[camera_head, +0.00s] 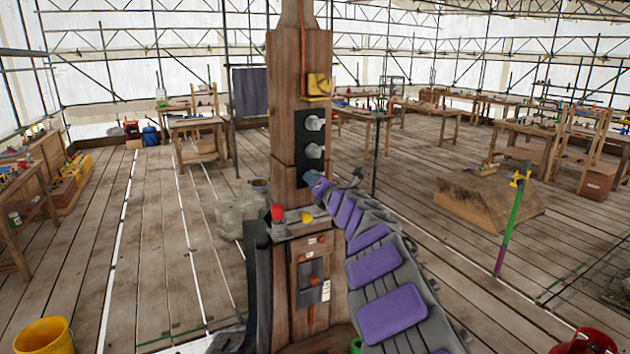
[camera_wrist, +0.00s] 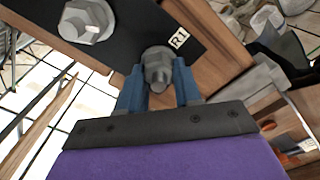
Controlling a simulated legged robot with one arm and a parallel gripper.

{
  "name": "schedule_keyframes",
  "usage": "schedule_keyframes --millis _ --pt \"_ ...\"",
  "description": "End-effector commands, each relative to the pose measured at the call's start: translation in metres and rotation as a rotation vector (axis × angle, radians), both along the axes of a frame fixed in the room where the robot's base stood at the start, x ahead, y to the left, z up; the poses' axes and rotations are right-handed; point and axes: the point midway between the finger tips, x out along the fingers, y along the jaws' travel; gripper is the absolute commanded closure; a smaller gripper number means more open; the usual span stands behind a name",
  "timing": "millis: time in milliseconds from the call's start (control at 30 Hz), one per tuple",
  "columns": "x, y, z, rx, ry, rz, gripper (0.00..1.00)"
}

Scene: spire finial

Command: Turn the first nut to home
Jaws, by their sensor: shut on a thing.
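In the wrist view my gripper (camera_wrist: 159,88) has its two blue fingers on either side of a grey hex nut (camera_wrist: 158,64), shut on it. The nut sits on a black plate (camera_wrist: 140,20) next to a small label reading R1 (camera_wrist: 179,38). A second grey nut (camera_wrist: 86,20) is on the same plate at upper left, apart from my gripper. In the head view the black plate (camera_head: 309,133) is on the wooden post (camera_head: 285,90), with two nuts (camera_head: 314,123) showing above my gripper (camera_head: 312,180), which hides the lowest nut.
A yellow block (camera_head: 319,86) is on the post above the plate. A ledge with a red knob (camera_head: 278,212) juts out below my gripper. A wooden block (camera_head: 490,198) and a green-and-purple stand (camera_head: 512,222) are on the floor at right. Open plank floor surrounds the post.

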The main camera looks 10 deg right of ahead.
Motion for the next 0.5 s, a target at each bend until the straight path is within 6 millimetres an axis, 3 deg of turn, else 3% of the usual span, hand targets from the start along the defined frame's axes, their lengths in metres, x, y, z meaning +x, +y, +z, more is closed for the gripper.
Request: schedule_keyframes --millis 500 --pt "-0.0002 0.0009 0.0049 0.47 0.153 -0.001 0.97"
